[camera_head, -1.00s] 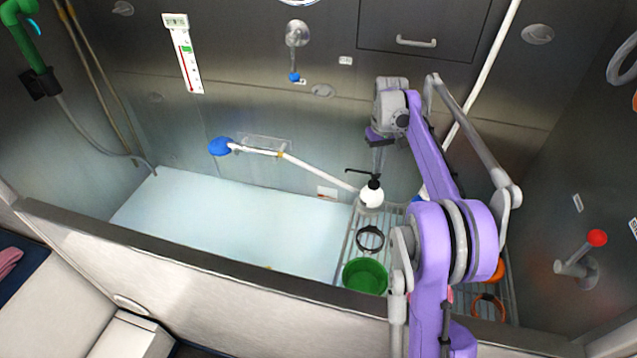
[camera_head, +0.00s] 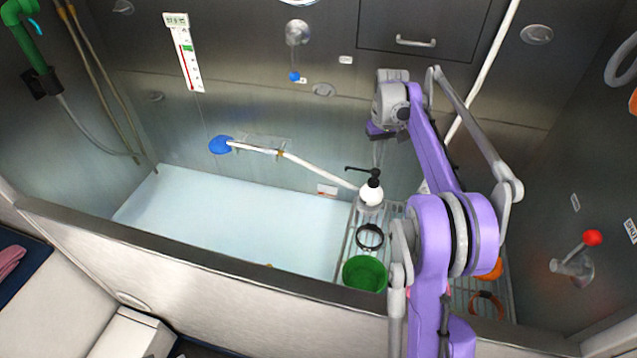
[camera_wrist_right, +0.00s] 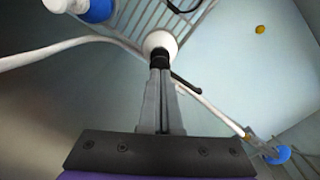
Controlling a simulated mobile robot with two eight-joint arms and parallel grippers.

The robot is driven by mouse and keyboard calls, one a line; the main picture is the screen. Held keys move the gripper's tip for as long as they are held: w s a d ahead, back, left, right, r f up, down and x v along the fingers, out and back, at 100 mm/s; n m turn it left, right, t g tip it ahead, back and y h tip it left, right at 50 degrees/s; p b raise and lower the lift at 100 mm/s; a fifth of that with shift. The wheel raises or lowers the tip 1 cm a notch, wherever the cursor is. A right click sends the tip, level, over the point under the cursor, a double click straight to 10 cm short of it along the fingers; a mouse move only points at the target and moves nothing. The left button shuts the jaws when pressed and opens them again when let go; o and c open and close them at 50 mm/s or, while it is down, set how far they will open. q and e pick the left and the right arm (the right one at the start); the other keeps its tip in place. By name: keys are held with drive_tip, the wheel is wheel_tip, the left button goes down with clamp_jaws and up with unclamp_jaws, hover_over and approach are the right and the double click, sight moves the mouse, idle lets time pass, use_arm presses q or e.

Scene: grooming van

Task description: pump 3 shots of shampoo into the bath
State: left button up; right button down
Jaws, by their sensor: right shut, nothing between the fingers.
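A white shampoo bottle (camera_head: 371,195) with a black pump head (camera_head: 374,175) stands upright on the wire rack at the right end of the bath (camera_head: 230,215). Its spout points left, toward the bath. My right gripper (camera_head: 377,164) is shut and empty, pointing down just above the pump head. In the right wrist view its closed fingers (camera_wrist_right: 160,75) end at the black pump top (camera_wrist_right: 160,58), with the white bottle (camera_wrist_right: 160,42) beyond; I cannot tell whether they touch. My left gripper is not in view.
The rack also holds a green bowl (camera_head: 365,273), a dark ring (camera_head: 369,237) and orange items. A white hose with a blue head (camera_head: 220,145) runs along the back wall to the bottle's side. The bath's front wall (camera_head: 180,255) is a raised edge. A red-knobbed lever (camera_head: 592,238) is at right.

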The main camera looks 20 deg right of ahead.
sight(376, 171)
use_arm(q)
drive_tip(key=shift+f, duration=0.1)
use_arm(e)
drive_tip(key=shift+f, duration=0.15)
drive_tip(key=shift+f+b, duration=0.65)
drive_tip(key=shift+f, duration=0.75)
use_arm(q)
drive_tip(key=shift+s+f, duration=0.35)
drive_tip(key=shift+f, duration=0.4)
use_arm(e)
drive_tip(key=shift+r, duration=0.1)
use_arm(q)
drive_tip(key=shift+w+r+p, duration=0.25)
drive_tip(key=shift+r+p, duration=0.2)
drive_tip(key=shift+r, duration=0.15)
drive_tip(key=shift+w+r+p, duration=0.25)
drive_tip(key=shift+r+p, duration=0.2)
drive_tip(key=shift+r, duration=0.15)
use_arm(e)
drive_tip(key=shift+r, duration=1.5)
